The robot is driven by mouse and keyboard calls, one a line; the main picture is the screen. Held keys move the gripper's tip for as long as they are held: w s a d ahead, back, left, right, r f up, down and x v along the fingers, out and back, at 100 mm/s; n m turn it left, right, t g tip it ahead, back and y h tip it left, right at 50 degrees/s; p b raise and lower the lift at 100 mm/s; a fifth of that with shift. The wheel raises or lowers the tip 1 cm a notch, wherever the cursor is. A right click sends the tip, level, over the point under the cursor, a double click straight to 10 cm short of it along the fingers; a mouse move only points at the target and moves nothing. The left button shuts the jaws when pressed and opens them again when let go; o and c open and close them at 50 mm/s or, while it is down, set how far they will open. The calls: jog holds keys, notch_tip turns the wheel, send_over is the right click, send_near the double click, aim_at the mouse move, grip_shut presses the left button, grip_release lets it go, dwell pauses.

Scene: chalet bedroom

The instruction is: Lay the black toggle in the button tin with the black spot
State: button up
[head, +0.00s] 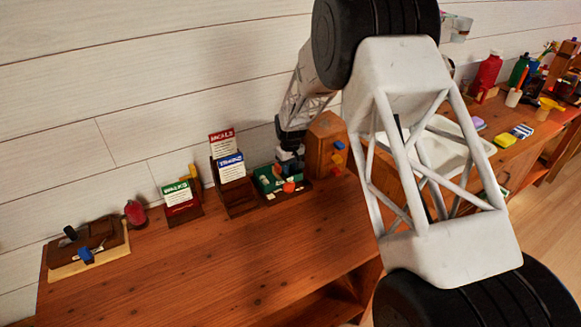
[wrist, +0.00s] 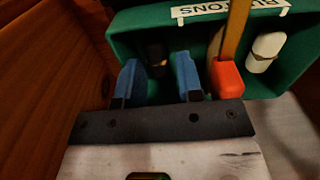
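The green button tin (wrist: 140,22), labelled "BUTTONS", fills the upper wrist view; in the head view the green tin (head: 266,184) sits beside the wooden box. A dark upright shape, seemingly the black toggle (wrist: 156,52), shows in the tin's shadow beyond my fingers. A white toggle (wrist: 266,50) lies in the tin's right part. My gripper (wrist: 160,75) is open over the tin, its two blue fingers apart with nothing clearly held between them. It also shows over the tin in the head view (head: 290,168). I cannot make out a black spot.
An orange-red block (wrist: 226,78) on a wooden stick is close right of my fingers. A wooden box with colored knobs (head: 326,150) stands right of the tin; a card holder (head: 236,197) stands left. The desk front (head: 210,265) is clear.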

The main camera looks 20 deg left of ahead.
aim_at(291, 171)
jog(key=shift+w+d+r, duration=0.1)
jog(key=shift+w+d, duration=0.05)
jog(key=shift+r, duration=0.75)
notch_tip(291, 171, up, 12)
jog(key=shift+f, duration=0.2)
dwell(0.4)
dwell(0.4)
